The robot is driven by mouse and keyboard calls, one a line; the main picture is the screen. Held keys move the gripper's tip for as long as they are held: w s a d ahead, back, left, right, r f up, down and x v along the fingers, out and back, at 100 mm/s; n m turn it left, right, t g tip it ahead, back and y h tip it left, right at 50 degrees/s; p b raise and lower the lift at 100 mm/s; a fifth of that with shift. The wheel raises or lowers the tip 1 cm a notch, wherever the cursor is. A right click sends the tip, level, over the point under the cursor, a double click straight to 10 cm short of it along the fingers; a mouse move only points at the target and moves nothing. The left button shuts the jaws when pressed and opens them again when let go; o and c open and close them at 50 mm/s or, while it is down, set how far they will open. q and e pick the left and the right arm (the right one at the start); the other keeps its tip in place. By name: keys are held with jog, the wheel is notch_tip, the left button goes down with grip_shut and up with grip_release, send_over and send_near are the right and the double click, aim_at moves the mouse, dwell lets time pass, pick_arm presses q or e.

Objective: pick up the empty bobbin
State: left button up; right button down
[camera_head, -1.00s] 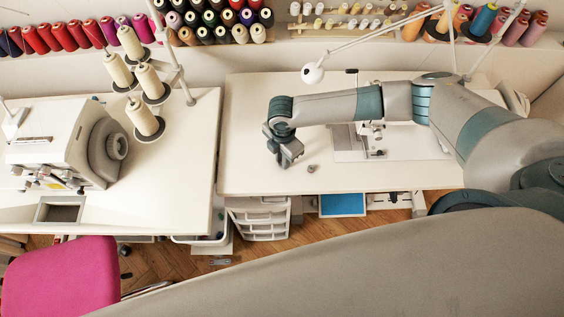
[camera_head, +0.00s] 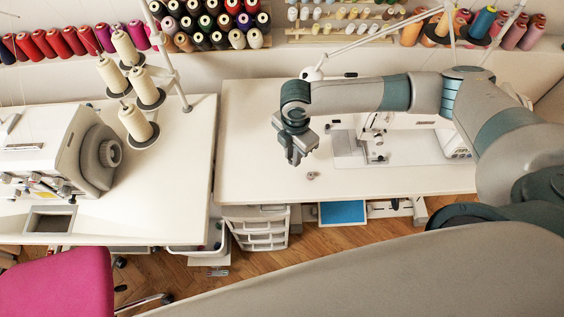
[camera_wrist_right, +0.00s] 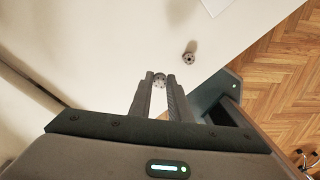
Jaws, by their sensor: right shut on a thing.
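My right gripper (camera_head: 296,160) is over the front left of the sewing table (camera_head: 240,180). In the right wrist view its fingers (camera_wrist_right: 160,84) are shut on a small grey bobbin (camera_wrist_right: 159,78) with holes in its face. Only its end shows between the fingertips. A second small bobbin-like piece (camera_wrist_right: 188,59) lies on the white tabletop, apart from the fingers; it also shows in the head view (camera_head: 312,176). I cannot tell whether thread is on either piece. My left gripper is not in view.
The sewing machine (camera_head: 400,132) stands right of the gripper, behind my forearm. An overlocker (camera_head: 70,150) and cone stand (camera_head: 135,122) are on the left table. A gap separates the tables. White drawers (camera_head: 258,228) stand below. The tabletop left of the gripper is clear.

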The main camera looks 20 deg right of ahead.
jog(key=s+d+r+b, duration=0.2)
jog(key=d+r, duration=0.3)
jog(key=d, duration=0.3)
jog(key=shift+s, duration=0.25)
jog(key=shift+a, duration=0.1)
